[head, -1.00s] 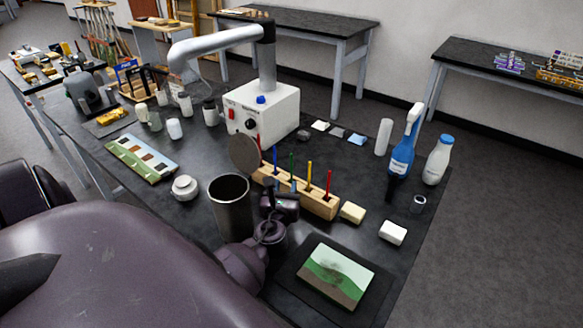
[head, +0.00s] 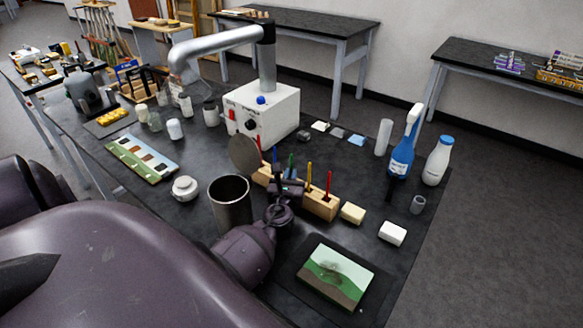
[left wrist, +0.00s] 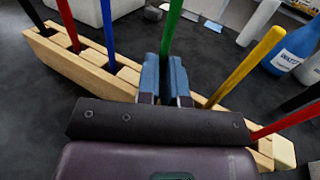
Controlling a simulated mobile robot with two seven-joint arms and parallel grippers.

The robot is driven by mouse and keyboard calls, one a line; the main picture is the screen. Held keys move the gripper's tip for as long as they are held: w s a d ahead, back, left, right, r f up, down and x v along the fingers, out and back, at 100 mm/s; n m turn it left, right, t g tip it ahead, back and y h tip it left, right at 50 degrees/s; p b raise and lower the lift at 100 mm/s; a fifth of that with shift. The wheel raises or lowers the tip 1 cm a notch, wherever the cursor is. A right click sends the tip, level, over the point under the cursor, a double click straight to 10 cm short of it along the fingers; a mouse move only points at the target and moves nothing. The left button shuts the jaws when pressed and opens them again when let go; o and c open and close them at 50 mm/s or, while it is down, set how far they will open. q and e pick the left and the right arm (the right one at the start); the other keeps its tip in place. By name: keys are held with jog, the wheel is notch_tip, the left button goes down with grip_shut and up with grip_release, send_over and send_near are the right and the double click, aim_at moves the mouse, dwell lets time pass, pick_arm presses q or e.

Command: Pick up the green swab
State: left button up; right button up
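The green swab (head: 291,161) stands upright in a slot of the wooden block (head: 321,206). It also shows in the left wrist view (left wrist: 171,28), its lower part between the fingers. My left gripper (head: 289,176) is at the block. In the left wrist view its two blue-grey fingers (left wrist: 164,78) are close together, one on each side of the swab's shaft, and look shut on it. The swab's foot is hidden by the gripper. My right gripper is not in view.
A blue swab (left wrist: 108,32) and a red one (left wrist: 67,25) stand left of it, a yellow swab (left wrist: 246,66) and another red one (left wrist: 290,118) to the right. A metal beaker (head: 231,206) stands close left of my arm. A painted panel (head: 336,274) lies in front.

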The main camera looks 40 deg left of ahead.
pick_arm(q)
grip_shut()
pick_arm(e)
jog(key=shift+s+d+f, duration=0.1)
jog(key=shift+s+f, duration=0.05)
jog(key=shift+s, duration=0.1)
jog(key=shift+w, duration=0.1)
pick_arm(q)
jog(key=shift+r+p, duration=0.35)
jog(key=shift+r, duration=0.25)
notch_tip(320, 180, up, 27)
jog(key=p, duration=0.2)
jog(key=shift+p, duration=0.4)
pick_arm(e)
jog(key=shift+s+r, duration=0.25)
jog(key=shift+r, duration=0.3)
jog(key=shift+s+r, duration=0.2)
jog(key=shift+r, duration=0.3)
pick_arm(q)
jog(key=shift+f, duration=0.15)
